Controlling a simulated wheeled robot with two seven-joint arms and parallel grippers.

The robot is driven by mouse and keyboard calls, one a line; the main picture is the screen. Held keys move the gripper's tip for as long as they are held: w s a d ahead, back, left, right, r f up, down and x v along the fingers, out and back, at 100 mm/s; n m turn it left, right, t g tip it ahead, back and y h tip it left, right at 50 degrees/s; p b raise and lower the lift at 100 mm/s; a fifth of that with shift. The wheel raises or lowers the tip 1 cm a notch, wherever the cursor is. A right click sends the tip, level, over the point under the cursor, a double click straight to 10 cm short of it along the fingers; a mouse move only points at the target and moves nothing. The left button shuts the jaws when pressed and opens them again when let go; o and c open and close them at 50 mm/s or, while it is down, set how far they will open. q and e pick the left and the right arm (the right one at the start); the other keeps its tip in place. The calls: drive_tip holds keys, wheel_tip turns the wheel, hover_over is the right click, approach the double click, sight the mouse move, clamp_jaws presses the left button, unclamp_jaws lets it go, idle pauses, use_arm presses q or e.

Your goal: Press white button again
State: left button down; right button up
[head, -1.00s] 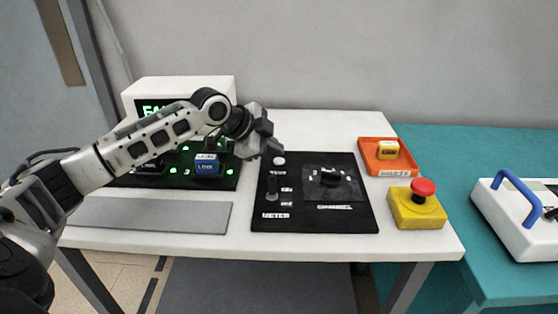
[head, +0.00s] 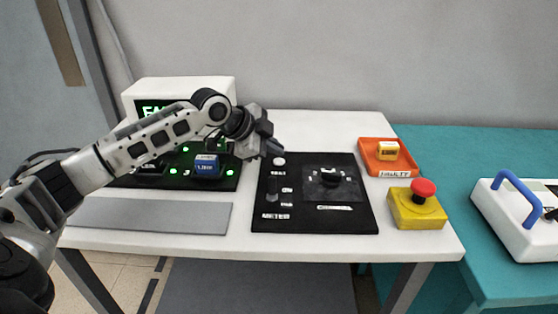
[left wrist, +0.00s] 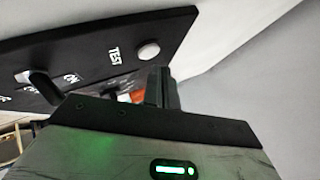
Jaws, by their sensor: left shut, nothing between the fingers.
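The white button (head: 279,161) is a small round disc at the top left of the black meter panel (head: 350,219), above the TEST label. It also shows in the left wrist view (left wrist: 148,51). My left gripper (head: 276,148) is shut and empty, with its tip just behind and above the button in the head view. In the left wrist view its shut fingers (left wrist: 162,88) appear close to the button, with a small gap in the picture. I cannot tell the exact height of the tip over it. My right gripper is not in view.
The meter panel also bears a toggle switch (head: 271,190) and a black knob (head: 329,179). A blue coil block (head: 207,166) sits on the green-lit board. An orange tray (head: 370,166) holds a yellow block (head: 388,150). A red emergency button (head: 423,188) stands at the right.

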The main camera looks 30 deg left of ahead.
sight(275, 162)
use_arm(q)
drive_tip(key=shift+f, duration=0.2)
idle(0.6)
drive_tip(key=shift+f, duration=0.25)
drive_tip(key=shift+f, duration=0.45)
idle(0.7)
drive_tip(key=shift+r+p, duration=0.1)
drive_tip(key=shift+p, duration=0.2)
drive_tip(key=shift+r+p, duration=0.75)
drive_tip(key=shift+p, duration=0.2)
drive_tip(key=shift+r, duration=0.1)
wheel_tip(275, 162, up, 5)
drive_tip(key=p, duration=0.5)
